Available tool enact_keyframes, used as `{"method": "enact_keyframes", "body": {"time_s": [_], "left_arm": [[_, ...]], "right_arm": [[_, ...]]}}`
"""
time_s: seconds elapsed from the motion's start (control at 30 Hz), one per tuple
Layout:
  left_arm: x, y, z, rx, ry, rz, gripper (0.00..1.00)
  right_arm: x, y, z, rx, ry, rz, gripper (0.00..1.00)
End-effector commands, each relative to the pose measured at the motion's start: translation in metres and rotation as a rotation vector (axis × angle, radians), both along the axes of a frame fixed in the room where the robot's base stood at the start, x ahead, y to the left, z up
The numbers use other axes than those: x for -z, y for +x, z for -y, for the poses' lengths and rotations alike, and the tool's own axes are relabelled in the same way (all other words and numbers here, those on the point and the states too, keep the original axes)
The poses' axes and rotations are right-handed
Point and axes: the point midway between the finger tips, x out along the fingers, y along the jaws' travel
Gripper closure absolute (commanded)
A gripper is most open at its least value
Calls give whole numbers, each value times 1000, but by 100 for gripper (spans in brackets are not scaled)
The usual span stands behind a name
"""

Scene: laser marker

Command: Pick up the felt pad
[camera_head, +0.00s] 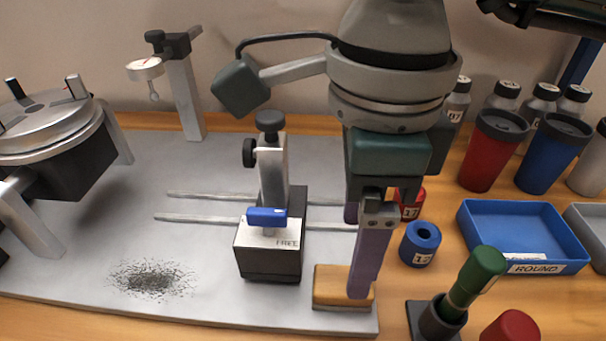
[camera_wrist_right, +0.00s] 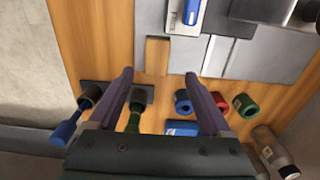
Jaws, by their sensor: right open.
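The felt pad (camera_head: 340,286) is a small wooden-backed block with a pale underside, lying on the front right corner of the grey plate (camera_head: 225,285). It also shows in the right wrist view (camera_wrist_right: 157,56), just beyond and between the fingertips. My right gripper (camera_head: 357,256) is open and empty, with purple fingers pointing down. In the head view its near finger overlaps the pad's right end. In the right wrist view the open fingers (camera_wrist_right: 158,74) stand wide apart, and the pad is narrower than their gap. Contact cannot be told. My left gripper is not in view.
A black magnetic base (camera_head: 268,262) with a blue lever stands left of the pad. Dark filings (camera_head: 150,279) lie on the plate. Right of the pad are a blue ring (camera_head: 421,246), a green-handled tool (camera_head: 474,280) in a black holder and a blue tray (camera_head: 515,225).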

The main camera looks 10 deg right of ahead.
Motion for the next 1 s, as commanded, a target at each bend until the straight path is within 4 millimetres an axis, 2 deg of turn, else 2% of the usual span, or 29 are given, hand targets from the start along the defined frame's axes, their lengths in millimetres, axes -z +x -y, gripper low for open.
{"method": "enact_keyframes", "body": {"time_s": [0.4, 0.67, 1.0], "left_arm": [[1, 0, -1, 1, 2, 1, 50], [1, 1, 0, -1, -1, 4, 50], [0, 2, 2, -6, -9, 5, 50]], "right_arm": [[53, -6, -7, 1, 1, -3, 18], [57, -6, -7, 0, 2, 0, 18], [56, -6, -7, 0, 3, 0, 53]]}}
